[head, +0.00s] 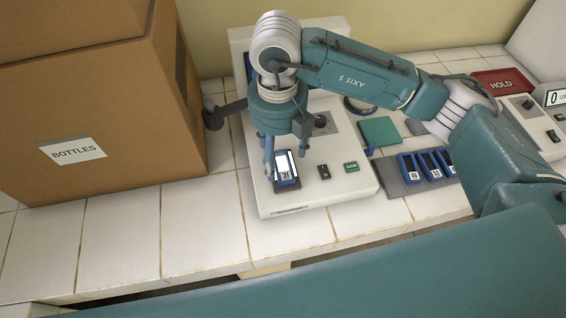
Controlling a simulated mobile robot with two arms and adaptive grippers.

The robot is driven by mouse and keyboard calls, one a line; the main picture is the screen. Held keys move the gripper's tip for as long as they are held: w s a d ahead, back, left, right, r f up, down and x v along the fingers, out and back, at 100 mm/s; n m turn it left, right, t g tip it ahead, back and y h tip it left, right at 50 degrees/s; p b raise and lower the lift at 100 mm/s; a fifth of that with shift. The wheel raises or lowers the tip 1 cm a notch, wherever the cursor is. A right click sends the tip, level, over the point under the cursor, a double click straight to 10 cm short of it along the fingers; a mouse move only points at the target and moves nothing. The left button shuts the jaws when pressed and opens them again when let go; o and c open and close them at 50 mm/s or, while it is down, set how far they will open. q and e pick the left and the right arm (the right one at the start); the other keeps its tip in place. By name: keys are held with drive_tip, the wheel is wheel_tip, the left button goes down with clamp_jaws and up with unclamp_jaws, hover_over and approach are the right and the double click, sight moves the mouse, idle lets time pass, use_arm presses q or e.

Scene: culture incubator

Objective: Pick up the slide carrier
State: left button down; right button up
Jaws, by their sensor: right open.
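Several similar blue carriers (432,167) stand in a grey rack (395,188) to the right. My left gripper is not in view.
A large cardboard box labelled BOTTLES (110,115) stands close on the left. A teal pad (380,131), a red HOLD tray (505,84) and another device (540,122) are on the right. The tiled counter (205,222) is clear in front.

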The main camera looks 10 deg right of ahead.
sight(279, 165)
drive_tip(key=shift+w+f+p, duration=0.1)
drive_tip(key=shift+f+p, duration=0.5)
drive_tip(key=shift+f, duration=1.45)
drive_tip(key=c, duration=1.3)
drive_tip(key=shift+r, duration=0.1)
drive_tip(key=shift+c, duration=0.2)
